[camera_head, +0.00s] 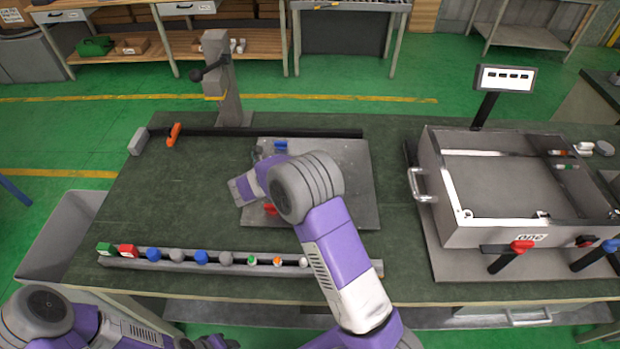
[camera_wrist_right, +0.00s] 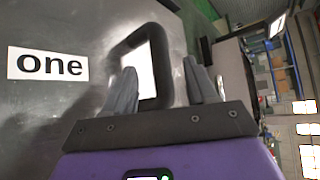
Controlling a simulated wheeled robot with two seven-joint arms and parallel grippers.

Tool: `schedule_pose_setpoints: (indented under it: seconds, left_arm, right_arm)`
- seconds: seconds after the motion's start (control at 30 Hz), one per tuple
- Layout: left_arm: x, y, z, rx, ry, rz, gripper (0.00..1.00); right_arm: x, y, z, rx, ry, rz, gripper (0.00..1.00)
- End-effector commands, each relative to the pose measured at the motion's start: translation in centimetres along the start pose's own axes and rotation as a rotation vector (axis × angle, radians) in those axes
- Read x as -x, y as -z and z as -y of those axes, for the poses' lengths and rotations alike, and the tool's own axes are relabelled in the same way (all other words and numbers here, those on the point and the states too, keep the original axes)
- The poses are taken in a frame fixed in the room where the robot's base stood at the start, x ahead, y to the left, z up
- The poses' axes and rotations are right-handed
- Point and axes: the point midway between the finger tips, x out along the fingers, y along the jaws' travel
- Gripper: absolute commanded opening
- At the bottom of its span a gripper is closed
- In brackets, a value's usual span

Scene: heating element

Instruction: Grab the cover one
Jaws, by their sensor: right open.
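In the right wrist view a grey metal cover (camera_wrist_right: 70,30) carries a white label reading "one" (camera_wrist_right: 48,65). A black loop handle (camera_wrist_right: 160,60) stands on it. My right gripper (camera_wrist_right: 162,88) is open, with its two grey fingertips apart and the handle showing between and beyond them. I cannot tell whether they touch it. In the head view a flat grey metal plate (camera_head: 345,165), which looks like this cover, lies on the table. My left gripper (camera_head: 215,342) is partly visible at the bottom edge.
A metal box (camera_head: 455,233) labelled "one", with side handle and levers, stands on the right. A rail of coloured buttons (camera_head: 175,257) lies along the front edge. A grey post (camera_head: 228,90) stands behind. The table's left part is clear.

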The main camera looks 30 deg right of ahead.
Motion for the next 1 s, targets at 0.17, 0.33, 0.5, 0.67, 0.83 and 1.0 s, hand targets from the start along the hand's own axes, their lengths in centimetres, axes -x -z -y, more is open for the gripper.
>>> schedule_pose_setpoints:
  seconds: [0.17, 0.33, 0.5, 0.67, 0.83, 1.0]
  left_arm:
    - [-0.5, 0.0, 0.2, 0.0, 0.0, 0.0, 0.43]
    - [-1.1, 0.1, 0.4, 0.0, 0.0, 0.0, 0.43]
    - [-1.2, 0.1, 0.5, 0.0, 0.0, 0.0, 0.43]
    - [-1.2, 0.1, 0.4, 0.0, 0.0, 0.0, 0.43]
    - [-1.2, 0.1, 0.4, 0.0, 0.0, 0.0, 0.43]
    - [-1.2, 0.1, 0.4, 0.0, 0.0, 0.0, 0.43]
  right_arm:
    - [-2.3, 0.1, 0.0, -0.001, 0.0, -0.003, 0.57]
    - [-4.9, 0.1, -0.1, -0.001, -0.001, -0.002, 0.57]
    - [-5.9, 0.0, 0.0, 0.001, -0.001, 0.0, 0.57]
    - [-5.9, 0.0, 0.1, 0.001, -0.001, 0.0, 0.57]
    - [-5.9, 0.0, 0.1, 0.001, -0.001, 0.0, 0.35]
    - [-5.9, 0.0, 0.1, 0.0, -0.001, 0.0, 0.09]
